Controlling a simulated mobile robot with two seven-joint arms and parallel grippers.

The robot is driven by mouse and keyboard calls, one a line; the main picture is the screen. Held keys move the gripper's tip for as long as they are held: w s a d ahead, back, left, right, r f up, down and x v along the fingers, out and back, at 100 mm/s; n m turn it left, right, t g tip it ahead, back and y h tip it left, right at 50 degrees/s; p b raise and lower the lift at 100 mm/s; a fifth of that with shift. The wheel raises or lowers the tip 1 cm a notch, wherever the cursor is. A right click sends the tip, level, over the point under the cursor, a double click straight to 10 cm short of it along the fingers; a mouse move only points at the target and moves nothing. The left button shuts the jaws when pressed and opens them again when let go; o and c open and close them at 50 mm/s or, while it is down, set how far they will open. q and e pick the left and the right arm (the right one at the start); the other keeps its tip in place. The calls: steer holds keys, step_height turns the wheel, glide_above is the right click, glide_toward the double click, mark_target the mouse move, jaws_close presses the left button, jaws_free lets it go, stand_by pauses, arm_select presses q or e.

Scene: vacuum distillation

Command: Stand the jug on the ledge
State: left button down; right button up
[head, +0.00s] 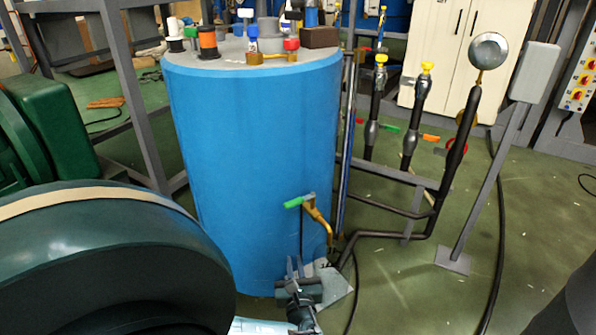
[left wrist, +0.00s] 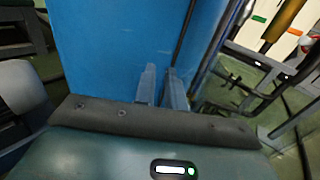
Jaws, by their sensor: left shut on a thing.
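My left gripper (head: 295,268) is low in front of the big blue tank (head: 250,150), near the floor, below a brass tap with a green handle (head: 310,215). Its two grey fingers also show in the left wrist view (left wrist: 161,85), with the tank's blue wall (left wrist: 110,50) behind them. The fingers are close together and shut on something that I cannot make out. I cannot pick out a jug in either view. A flat grey plate (head: 338,283) lies by the tank's foot, just behind the gripper; I cannot tell whether it is the ledge. My right gripper is not in view.
Several small items, among them an orange spool (head: 208,42) and a brown block (head: 320,37), stand on the tank's top. Dark pipes with yellow-topped valves (head: 423,90) and a round gauge (head: 489,51) stand to the right.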

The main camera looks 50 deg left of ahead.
arm_select(q)
steer(key=shift+w+a+f+b, duration=0.1)
steer(key=shift+w+a+b, duration=0.1)
steer(key=shift+a, duration=0.7)
steer(key=shift+w+a+b, duration=0.1)
steer(key=shift+w+a, duration=0.05)
steer(key=shift+a, duration=0.7)
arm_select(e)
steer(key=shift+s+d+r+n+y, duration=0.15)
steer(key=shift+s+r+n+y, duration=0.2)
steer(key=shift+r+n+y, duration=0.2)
arm_select(q)
steer(key=shift+f+b, duration=0.3)
steer(key=shift+f, duration=0.1)
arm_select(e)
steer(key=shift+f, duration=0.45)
arm_select(q)
steer(key=c, duration=1.4)
jaws_free()
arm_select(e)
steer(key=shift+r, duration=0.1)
